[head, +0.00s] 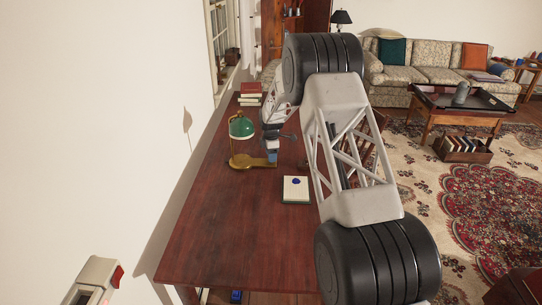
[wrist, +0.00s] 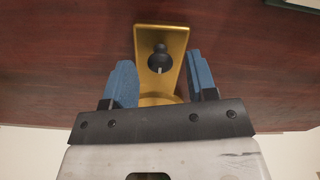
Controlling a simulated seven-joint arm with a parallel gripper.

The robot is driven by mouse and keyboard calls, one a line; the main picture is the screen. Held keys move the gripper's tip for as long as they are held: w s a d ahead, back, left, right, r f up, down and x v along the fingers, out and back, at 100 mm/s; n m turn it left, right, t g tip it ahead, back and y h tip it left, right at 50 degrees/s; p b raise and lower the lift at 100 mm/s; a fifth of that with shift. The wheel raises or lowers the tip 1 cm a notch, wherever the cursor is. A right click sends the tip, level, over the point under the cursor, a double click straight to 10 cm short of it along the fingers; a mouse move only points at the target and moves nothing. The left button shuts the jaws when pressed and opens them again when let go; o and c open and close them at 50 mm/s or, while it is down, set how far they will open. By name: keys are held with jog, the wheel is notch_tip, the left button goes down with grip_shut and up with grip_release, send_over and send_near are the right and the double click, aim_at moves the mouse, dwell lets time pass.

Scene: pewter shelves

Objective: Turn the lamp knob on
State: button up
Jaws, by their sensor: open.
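The desk lamp (head: 242,127) has a green shade and a brass stand, and stands on the dark red wooden desk in the head view. Its brass base (wrist: 174,36) fills the top middle of the wrist view. A black round knob (wrist: 159,60) with a pale mark sits on that base. My gripper (wrist: 159,66) is open, with one blue finger to the left of the knob and one to the right. There is a visible gap on each side. In the head view my gripper (head: 271,157) is at the right end of the lamp base and hides the knob.
A notepad (head: 296,190) with a blue item on it lies right of the lamp. Stacked books (head: 250,93) lie at the desk's far end. A white wall (head: 110,130) runs along the left. The desk's near part (head: 235,240) is clear.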

jog(key=shift+f, duration=0.2)
jog(key=c, duration=0.9)
jog(key=shift+m, duration=0.5)
jog(key=m, duration=0.3)
jog(key=shift+m, duration=0.3)
jog(key=m, duration=0.4)
jog(key=shift+m, duration=0.3)
jog(key=m, duration=0.8)
jog(key=shift+m, duration=0.4)
